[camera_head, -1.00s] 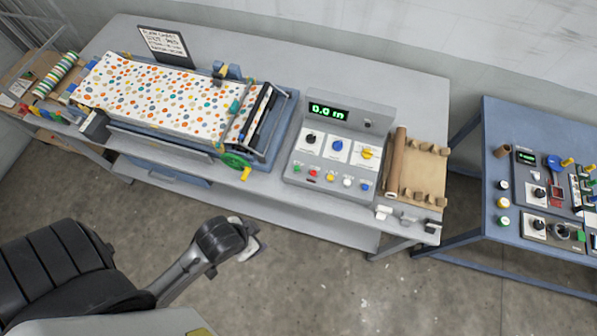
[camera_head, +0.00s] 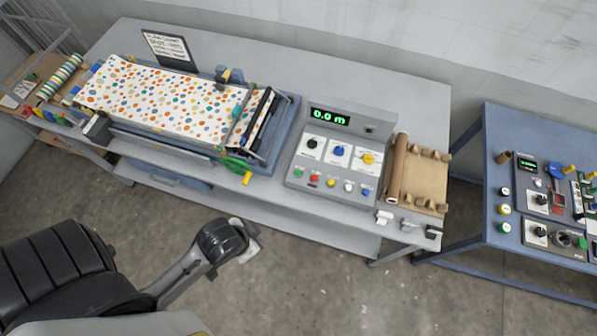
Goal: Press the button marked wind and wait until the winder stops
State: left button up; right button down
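A grey control box (camera_head: 342,128) stands on the long bench. Its green display (camera_head: 329,117) reads "0.0 m". Below are black, blue and yellow knobs, then a row of buttons: green (camera_head: 298,174), red (camera_head: 314,180), yellow (camera_head: 332,182), white (camera_head: 349,186) and blue (camera_head: 365,190). Their labels are too small to read, so I cannot tell which is marked wind. The press (camera_head: 262,135) left of the box carries a dotted sheet (camera_head: 160,100). I cannot identify the winder. My arm parts show at lower left, clear of the box; no gripper fingers show.
A brown tube (camera_head: 397,168) lies on a wooden rack (camera_head: 427,180) right of the box. A sign (camera_head: 169,48) stands behind the press. A blue table (camera_head: 540,130) with another panel is at the right. The bench top (camera_head: 330,75) behind the box is clear.

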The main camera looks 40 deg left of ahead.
pick_arm(q)
jog(key=shift+c, duration=1.4)
jog(key=shift+d, duration=0.15)
grip_shut()
